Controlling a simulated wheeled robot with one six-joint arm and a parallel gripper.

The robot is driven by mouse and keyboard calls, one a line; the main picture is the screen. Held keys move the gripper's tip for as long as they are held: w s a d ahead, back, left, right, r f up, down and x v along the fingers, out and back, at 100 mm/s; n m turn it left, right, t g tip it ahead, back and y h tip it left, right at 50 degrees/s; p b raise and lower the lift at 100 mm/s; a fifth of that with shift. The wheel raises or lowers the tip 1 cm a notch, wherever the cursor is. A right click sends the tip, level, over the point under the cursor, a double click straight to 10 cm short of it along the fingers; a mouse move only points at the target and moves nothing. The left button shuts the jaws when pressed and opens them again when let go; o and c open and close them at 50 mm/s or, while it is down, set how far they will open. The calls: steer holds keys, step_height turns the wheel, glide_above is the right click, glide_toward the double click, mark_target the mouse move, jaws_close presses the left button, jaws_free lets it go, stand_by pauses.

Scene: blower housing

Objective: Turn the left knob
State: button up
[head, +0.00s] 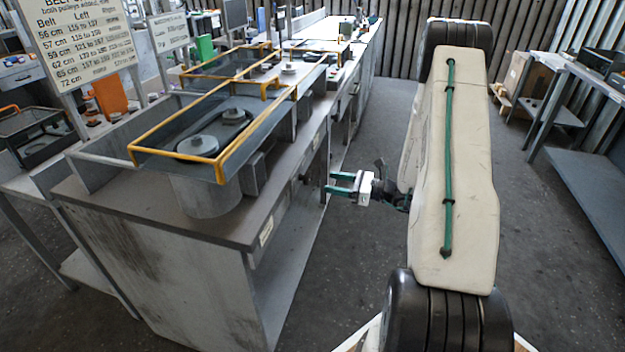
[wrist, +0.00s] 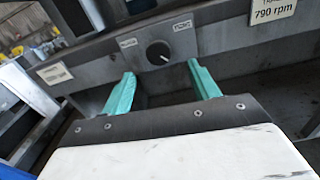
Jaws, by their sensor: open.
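In the wrist view a round black knob (wrist: 158,53) sits on the grey front panel of the bench. Its white pointer mark points to the lower right. My gripper (wrist: 161,69) is open and empty; its two teal fingers are spread to either side of the knob's position in the picture, with the knob beyond the tips. In the head view my gripper (head: 331,182) points left at the bench front, apart from it. Only one knob shows clearly, so I cannot tell whether it is the left one.
Small labels (wrist: 182,26) flank the knob, and a "790 rpm" plate (wrist: 272,10) is at upper right. The long bench (head: 150,212) carries yellow-framed belt units (head: 222,165). A shelf table (head: 590,175) stands at right. Floor between is clear.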

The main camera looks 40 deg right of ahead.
mark_target(309, 178)
steer(key=x, duration=0.7)
steer(key=shift+w+a, duration=0.2)
steer(key=shift+a, duration=0.05)
steer(key=c, duration=1)
